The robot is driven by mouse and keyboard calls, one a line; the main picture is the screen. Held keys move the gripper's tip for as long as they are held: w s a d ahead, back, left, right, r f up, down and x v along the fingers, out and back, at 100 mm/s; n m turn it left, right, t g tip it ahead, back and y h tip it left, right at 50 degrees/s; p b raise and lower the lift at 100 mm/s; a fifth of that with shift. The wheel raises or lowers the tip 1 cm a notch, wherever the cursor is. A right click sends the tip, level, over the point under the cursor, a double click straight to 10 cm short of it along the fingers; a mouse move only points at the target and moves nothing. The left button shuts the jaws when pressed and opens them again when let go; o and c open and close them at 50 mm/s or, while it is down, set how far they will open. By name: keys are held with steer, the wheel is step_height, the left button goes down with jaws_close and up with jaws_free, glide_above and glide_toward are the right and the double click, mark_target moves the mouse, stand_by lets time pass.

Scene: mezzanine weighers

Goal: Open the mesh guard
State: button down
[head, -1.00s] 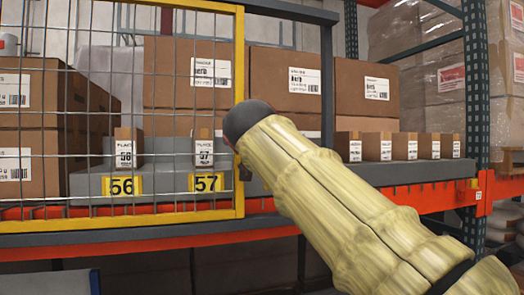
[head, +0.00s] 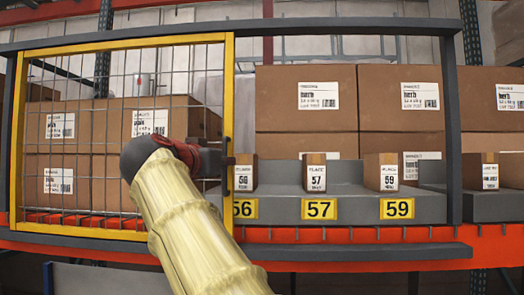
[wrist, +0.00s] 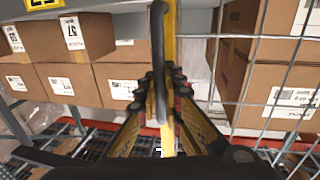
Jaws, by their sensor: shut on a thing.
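The mesh guard (head: 232,90) is a yellow-framed wire panel standing upright across the left part of the shelf bay in the head view. Its right upright also shows in the wrist view (wrist: 172,45). A dark bar handle (wrist: 158,60) runs along that upright. My gripper (head: 206,160) is at the handle on the guard's right edge. In the wrist view my gripper (wrist: 161,88) has a finger on each side of the handle and is shut on it. My arm hides the guard's lower middle.
A grey stepped stand (head: 345,207) with yellow number plates and small boxes is uncovered right of the guard. Large brown cartons (head: 305,98) stand behind it. An orange beam (head: 350,236) and dark rails edge the bay. A dark post (head: 453,130) stands at right.

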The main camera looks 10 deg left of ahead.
steer(key=a+p, duration=0.2)
steer(key=a, duration=0.4)
steer(key=shift+s, duration=0.1)
steer(key=c, duration=2)
jaws_free()
steer(key=shift+c, duration=0.2)
steer(key=shift+o, duration=0.6)
steer(key=shift+s, duration=0.15)
steer(key=s+a, duration=0.2)
steer(key=s, duration=0.9)
steer(key=shift+s, duration=0.3)
